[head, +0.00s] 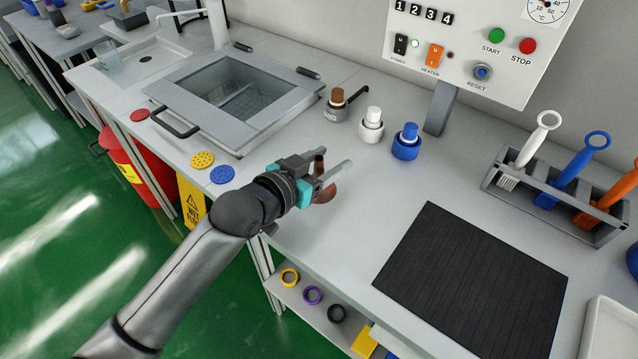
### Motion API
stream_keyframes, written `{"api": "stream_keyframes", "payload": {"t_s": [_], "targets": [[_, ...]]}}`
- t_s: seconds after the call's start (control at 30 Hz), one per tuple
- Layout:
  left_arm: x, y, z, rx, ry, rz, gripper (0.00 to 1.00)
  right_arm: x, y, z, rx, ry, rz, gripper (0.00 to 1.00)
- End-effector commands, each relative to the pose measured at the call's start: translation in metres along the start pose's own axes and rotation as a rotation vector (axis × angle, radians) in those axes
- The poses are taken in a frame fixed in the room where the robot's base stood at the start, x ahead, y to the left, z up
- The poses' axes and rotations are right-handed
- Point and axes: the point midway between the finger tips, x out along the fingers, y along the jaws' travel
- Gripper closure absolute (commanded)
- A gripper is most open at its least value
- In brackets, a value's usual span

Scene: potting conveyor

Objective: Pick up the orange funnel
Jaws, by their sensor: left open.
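A brownish-orange, rounded thing (328,195), which looks like the orange funnel, stands on the grey bench at my left gripper. Part of it shows between the fingers and part below the nearer finger; the gripper hides the rest, so its full shape cannot be told. My left gripper (336,161) is open, with its two grey fingers pointing right and a little up the picture, one on each side of the thing's upper part. Whether the fingers touch it cannot be told. My right gripper is not in view.
Brown, white and blue-topped containers (372,128) stand behind the gripper. A sink with a handled frame (290,117) is at the back left. Yellow and blue perforated discs (222,174) lie left. A black mat (470,285) and a brush rack (545,205) are right. Bench between is clear.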

Motion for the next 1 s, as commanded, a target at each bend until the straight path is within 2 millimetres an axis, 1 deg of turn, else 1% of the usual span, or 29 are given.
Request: {"api": "stream_keyframes", "payload": {"t_s": [0.1,0.27,0.47,0.77,0.8,1.0], "targets": [[0.0038,0.0003,0.0002,0.001,-0.001,0.001,0.43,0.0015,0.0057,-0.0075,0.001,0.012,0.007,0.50],[0.0034,0.0002,-0.0002,0.001,0.000,0.000,0.43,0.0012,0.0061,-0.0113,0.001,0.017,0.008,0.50],[0.0032,0.0001,-0.0002,0.001,0.000,0.000,0.64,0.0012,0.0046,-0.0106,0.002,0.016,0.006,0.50],[0.0031,0.0000,-0.0001,0.001,0.000,0.000,0.98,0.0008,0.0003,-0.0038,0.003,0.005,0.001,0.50],[0.0031,0.0000,-0.0001,0.001,0.000,0.000,1.00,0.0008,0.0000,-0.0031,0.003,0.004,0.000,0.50],[0.0031,0.0000,-0.0001,0.001,0.000,0.000,1.00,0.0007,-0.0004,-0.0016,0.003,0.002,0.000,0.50]]}}
